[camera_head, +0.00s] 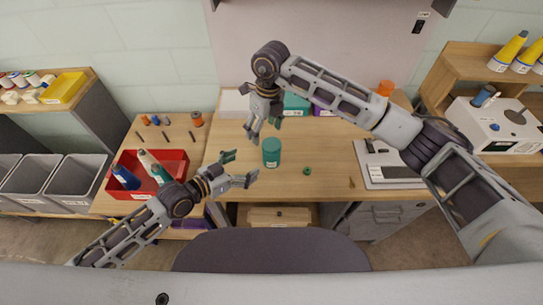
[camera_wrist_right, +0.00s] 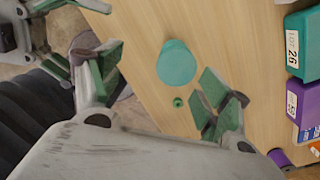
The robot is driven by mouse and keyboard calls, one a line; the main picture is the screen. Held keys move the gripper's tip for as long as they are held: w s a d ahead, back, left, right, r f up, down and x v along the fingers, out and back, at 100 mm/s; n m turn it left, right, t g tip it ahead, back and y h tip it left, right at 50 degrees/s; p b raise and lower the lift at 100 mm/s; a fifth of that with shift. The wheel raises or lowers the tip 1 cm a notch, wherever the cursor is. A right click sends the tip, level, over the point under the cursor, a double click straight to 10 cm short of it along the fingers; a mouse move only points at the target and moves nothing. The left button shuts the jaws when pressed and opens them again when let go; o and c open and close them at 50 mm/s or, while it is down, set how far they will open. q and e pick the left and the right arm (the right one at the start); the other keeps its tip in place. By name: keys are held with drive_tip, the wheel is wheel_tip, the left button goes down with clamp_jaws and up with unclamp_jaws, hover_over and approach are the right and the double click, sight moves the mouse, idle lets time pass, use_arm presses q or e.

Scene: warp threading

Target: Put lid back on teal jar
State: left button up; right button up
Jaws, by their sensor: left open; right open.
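A teal jar (camera_head: 271,152) stands upright on the wooden table, with a pale label on its side. In the right wrist view its teal round top (camera_wrist_right: 177,63) shows between my fingers; I cannot tell whether a lid is on it. A small green round piece (camera_head: 307,170) lies to the right of the jar; it also shows in the right wrist view (camera_wrist_right: 178,102). I cannot tell if it is the lid. My left gripper (camera_head: 240,168) is open and empty, left of the jar. My right gripper (camera_head: 264,127) is open and empty, above and behind the jar.
A red bin (camera_head: 150,190) with bottles stands at the left. Teal and purple boxes (camera_head: 296,104) stand at the back, partly behind my right arm. A grey device (camera_head: 390,165) lies on the right. The table's front middle is clear.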

sight(271, 149)
drive_tip(key=shift+w+d+r+h, duration=0.1)
drive_tip(key=shift+w+d+h, duration=0.2)
drive_tip(key=shift+d, duration=0.3)
drive_tip(key=shift+w+d+r+h, duration=0.1)
drive_tip(key=shift+w+d+h, duration=0.2)
drive_tip(key=shift+d, duration=0.3)
use_arm(q)
drive_tip(key=shift+w, duration=0.1)
drive_tip(key=shift+w, duration=0.15)
drive_tip(key=shift+x, duration=6.75)
clamp_jaws()
use_arm(e)
drive_tip(key=shift+f, duration=0.15)
drive_tip(key=shift+f, duration=3.9)
